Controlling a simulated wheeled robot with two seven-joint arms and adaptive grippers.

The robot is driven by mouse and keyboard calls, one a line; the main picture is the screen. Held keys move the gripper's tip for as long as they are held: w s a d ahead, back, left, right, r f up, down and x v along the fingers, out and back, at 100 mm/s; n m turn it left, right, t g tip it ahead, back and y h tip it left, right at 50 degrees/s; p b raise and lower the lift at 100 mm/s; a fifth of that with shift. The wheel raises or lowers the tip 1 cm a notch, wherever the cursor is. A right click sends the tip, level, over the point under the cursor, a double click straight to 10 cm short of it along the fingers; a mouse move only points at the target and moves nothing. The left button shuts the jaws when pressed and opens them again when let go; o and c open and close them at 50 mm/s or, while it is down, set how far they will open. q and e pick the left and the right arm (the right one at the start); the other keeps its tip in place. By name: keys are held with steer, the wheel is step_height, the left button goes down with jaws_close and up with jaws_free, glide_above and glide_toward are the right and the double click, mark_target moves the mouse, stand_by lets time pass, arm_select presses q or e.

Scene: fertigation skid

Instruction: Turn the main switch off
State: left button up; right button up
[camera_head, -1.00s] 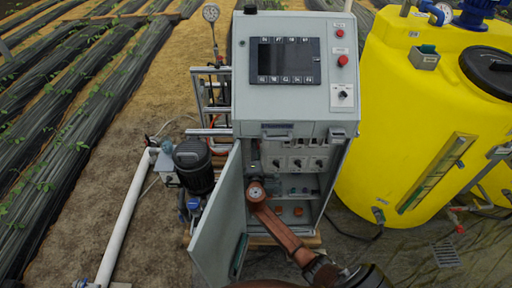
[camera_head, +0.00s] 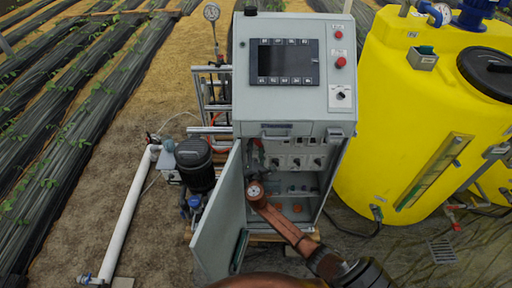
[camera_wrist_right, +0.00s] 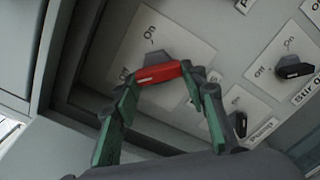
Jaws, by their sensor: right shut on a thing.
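The main switch has a red handle (camera_wrist_right: 160,73) on a white plate (camera_wrist_right: 185,38) marked on and off, in the right wrist view. My right gripper (camera_wrist_right: 164,80) has its green fingers on both ends of the red handle and is shut on it. The handle lies nearly level in that picture; which mark it points to I cannot tell. In the head view my right arm reaches into the open grey cabinet (camera_head: 222,220), and the fingertips are too small to make out there. My left gripper is out of view.
Other black rotary switches (camera_wrist_right: 292,68) sit beside the main switch. The cabinet door (camera_head: 217,225) stands open to the left of my arm. A yellow tank (camera_head: 400,130) stands on the right, and a pump (camera_head: 194,165) and white pipe (camera_head: 122,215) on the left.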

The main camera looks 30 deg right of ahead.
steer(key=shift+f, duration=0.1)
steer(key=o, duration=1.2)
steer(key=shift+c, duration=0.2)
steer(key=v, duration=1.2)
